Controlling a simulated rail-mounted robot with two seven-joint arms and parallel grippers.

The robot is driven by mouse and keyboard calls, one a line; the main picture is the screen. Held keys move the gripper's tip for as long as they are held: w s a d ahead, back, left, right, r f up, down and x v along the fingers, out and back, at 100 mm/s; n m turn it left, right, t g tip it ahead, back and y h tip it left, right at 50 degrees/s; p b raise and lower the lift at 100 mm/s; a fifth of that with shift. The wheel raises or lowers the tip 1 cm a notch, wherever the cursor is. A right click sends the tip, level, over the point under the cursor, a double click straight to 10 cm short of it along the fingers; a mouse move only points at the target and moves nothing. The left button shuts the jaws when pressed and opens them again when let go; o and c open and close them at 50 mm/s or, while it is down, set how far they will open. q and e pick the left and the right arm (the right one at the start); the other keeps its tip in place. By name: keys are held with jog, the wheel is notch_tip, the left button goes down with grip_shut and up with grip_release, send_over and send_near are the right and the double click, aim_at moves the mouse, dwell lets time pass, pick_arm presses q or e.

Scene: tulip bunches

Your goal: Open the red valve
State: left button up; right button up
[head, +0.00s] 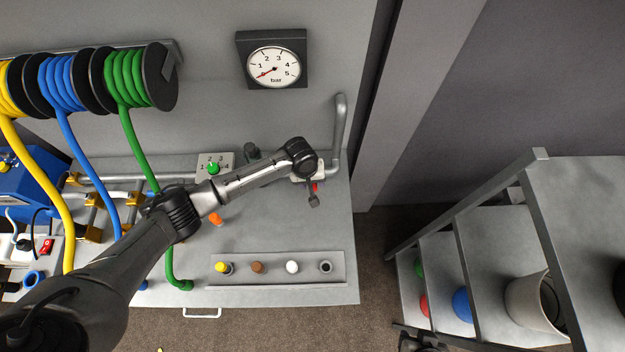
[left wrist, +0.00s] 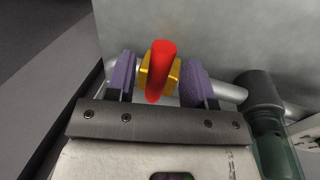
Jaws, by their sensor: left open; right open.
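The red valve handle (left wrist: 160,72) is a short red bar in front of a brass-coloured valve body (left wrist: 174,72) on a grey pipe. In the head view only a small bit of the red valve (head: 314,188) shows, beside my wrist. My left gripper (left wrist: 159,82) is open, with one purple-padded finger on each side of the red handle; a gap shows on the left, and contact on the right is hard to tell. In the head view my left gripper (head: 312,184) is mostly hidden by its own wrist. My right gripper (head: 417,342) is only partly in view at the bottom edge, apart from the valve.
A pressure gauge (head: 274,62) on the wall points near zero. A bent grey pipe (head: 340,130) rises behind the valve. Hose reels (head: 125,78) hang at the left. A dial plate (head: 226,160) and a row of coloured caps on a strip (head: 280,280) sit on the bench. Shelves (head: 510,240) stand right.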

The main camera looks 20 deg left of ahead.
pick_arm(q)
jog(key=shift+f, duration=0.1)
grip_shut()
dwell(0.5)
